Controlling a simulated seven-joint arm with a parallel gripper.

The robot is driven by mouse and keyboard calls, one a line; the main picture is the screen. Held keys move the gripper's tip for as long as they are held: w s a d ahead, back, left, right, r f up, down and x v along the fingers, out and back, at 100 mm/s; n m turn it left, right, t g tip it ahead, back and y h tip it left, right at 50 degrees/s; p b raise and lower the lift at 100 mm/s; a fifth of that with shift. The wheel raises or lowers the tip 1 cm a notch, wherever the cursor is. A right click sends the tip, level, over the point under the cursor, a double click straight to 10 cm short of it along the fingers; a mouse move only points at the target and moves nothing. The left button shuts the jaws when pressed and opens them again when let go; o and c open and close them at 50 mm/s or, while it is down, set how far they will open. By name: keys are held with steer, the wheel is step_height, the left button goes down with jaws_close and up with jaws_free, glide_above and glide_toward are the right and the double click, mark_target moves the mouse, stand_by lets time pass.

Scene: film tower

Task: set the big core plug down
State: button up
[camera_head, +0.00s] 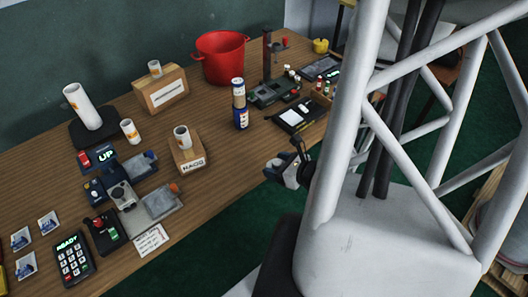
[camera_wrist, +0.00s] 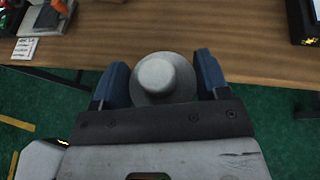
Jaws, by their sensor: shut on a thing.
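The big core plug (camera_wrist: 166,77) is a pale grey round piece with a wide flange and a raised knob, seen from above in the wrist view. My gripper (camera_wrist: 163,82) has its two blue fingers shut on it, one on each side. The plug hangs at the table's front edge in that view, and its underside is hidden. In the head view my gripper (camera_head: 287,172) is beside the front edge of the table, partly behind my white frame. The plug cannot be made out clearly there.
The wooden table (camera_head: 228,155) has bare room at its front middle. A blue and cream stack of cans (camera_head: 240,104), a wooden block with a white roll (camera_head: 183,140), a red bucket (camera_head: 222,62) and a black tray (camera_head: 297,115) stand around it. Green floor lies beyond the edge.

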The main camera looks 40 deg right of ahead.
steer(key=shift+s+a+f, duration=0.15)
steer(key=shift+s+a, duration=0.25)
steer(key=shift+a, duration=0.2)
steer(key=shift+s+a+f, duration=0.15)
steer(key=shift+s+a, duration=0.2)
steer(key=shift+a, duration=0.2)
steer(key=shift+w, duration=0.1)
glide_above(264, 152)
steer(key=shift+f, duration=0.7)
steer(key=shift+f, duration=0.1)
steer(key=shift+f, duration=1.7)
steer(key=o, duration=0.9)
steer(key=shift+f, duration=0.1)
